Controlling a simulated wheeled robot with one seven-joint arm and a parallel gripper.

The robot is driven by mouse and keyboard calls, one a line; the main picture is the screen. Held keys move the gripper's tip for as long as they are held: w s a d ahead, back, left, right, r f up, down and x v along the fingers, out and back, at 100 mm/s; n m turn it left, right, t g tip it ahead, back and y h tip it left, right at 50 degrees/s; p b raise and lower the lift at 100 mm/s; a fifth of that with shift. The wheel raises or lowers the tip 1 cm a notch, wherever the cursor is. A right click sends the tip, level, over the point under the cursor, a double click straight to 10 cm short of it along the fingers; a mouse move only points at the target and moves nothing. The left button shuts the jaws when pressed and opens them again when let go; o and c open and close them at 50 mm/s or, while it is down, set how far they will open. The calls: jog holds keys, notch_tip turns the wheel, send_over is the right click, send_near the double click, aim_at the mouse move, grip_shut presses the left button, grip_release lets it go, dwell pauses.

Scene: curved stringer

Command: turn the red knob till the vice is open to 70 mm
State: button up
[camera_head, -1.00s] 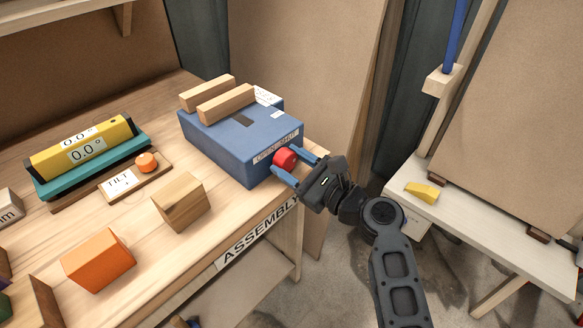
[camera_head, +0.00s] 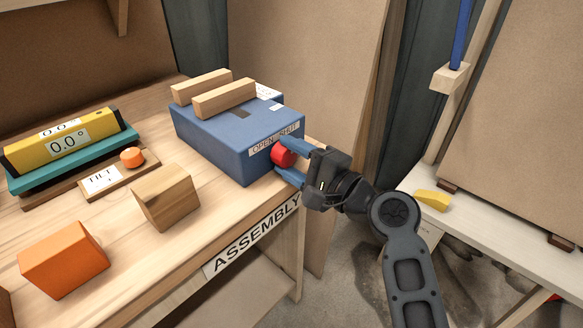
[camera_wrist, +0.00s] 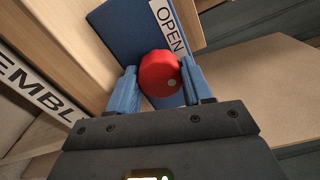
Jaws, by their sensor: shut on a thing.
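The blue vice (camera_head: 225,137) sits at the right end of the workbench, with two wooden jaws (camera_head: 225,98) on top. The jaws stand a small gap apart; I cannot read the opening in millimetres. The red knob (camera_head: 283,155) is on the vice's front face, below the label OPEN SHUT. My gripper (camera_head: 287,160) reaches it from the right and its blue fingers are shut on the knob. In the wrist view the red knob (camera_wrist: 160,74) sits between the two fingers, with a pale dot toward its lower right.
A yellow level (camera_head: 62,145) on a teal base, an orange tilt knob (camera_head: 132,157), a wooden block (camera_head: 166,197) and an orange block (camera_head: 63,259) stand left on the bench. A side table (camera_head: 470,235) with a yellow piece (camera_head: 433,200) is at right.

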jog(key=n+b, duration=0.4)
jog(key=shift+a+f+n, duration=0.15)
jog(key=shift+a+n, duration=0.05)
jog(key=shift+n, duration=0.2)
jog(key=n+b, duration=0.3)
jog(key=shift+n, duration=0.3)
jog(key=n+b, duration=0.4)
jog(key=shift+f, duration=0.15)
jog(key=shift+n+b, duration=1.15)
jog(key=shift+n, duration=0.35)
jog(key=o, duration=1)
jog(key=shift+o, duration=0.2)
jog(key=shift+d, duration=0.1)
